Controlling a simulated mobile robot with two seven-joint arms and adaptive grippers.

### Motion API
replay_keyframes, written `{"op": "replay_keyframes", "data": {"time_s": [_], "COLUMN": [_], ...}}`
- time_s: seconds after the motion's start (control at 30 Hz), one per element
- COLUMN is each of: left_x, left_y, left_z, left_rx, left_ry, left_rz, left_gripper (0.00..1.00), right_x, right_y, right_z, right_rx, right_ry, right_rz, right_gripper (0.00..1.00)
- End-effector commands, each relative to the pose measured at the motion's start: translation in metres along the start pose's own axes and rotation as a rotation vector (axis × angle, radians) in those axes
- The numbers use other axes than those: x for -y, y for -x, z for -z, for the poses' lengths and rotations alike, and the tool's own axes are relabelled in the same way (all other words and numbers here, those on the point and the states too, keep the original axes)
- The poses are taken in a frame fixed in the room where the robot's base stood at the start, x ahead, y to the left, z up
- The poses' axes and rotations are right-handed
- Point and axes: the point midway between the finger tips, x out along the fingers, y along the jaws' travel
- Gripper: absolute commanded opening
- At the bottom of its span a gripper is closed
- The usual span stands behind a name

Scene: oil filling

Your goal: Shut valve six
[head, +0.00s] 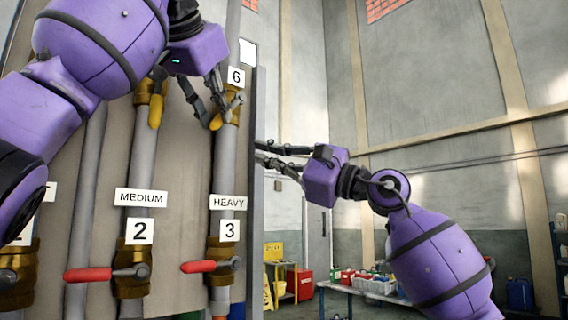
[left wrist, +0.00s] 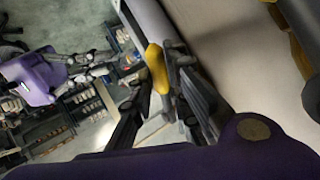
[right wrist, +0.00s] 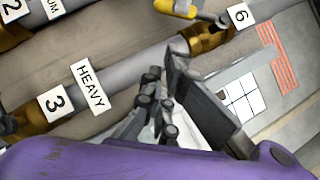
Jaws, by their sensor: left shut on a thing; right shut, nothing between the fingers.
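Valve six is a brass valve (right wrist: 203,40) on the right pipe, beside the label 6 (head: 236,77). Its yellow handle (head: 216,122) slants down and left from the stem in the head view. My left gripper (head: 211,112) is shut on this handle; the yellow grip (left wrist: 156,66) shows between its fingers in the left wrist view. The fingers partly hide the valve in the head view. The handle (right wrist: 184,8) also shows at the top edge of the right wrist view. My right gripper (head: 262,152) is shut and empty, below and right of valve six, by the panel's edge.
Another yellow-handled valve (head: 155,108) sits left of valve six. Below are red-handled valves two (head: 105,273) and three (head: 205,266), their handles across the pipes. A table (head: 345,288) with containers stands behind at right. Open room lies right of the panel.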

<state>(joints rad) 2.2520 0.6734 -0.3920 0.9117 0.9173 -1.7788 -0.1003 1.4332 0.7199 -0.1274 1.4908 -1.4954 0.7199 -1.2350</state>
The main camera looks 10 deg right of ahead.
Motion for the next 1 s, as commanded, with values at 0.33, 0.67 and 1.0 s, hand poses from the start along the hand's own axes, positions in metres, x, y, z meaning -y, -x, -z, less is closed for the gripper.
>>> {"op": "replay_keyframes", "data": {"time_s": [0.33, 0.67, 1.0], "left_x": [0.0, 0.0, 0.0], "left_y": [0.0, 0.0, 0.0], "left_z": [0.0, 0.0, 0.0], "left_rx": [0.0, 0.0, 0.0], "left_ry": [0.0, 0.0, 0.0], "left_rz": [0.0, 0.0, 0.0], "left_gripper": [0.0, 0.0, 0.0], "right_x": [0.0, 0.0, -0.002], "right_y": [-0.053, -0.062, -0.068], "right_z": [-0.021, -0.028, -0.037], "right_rx": [0.002, -0.001, 0.0], "right_ry": [0.001, -0.001, 0.003], "right_rz": [0.0, 0.0, -0.001], "right_gripper": [0.0, 0.0, 0.0]}}
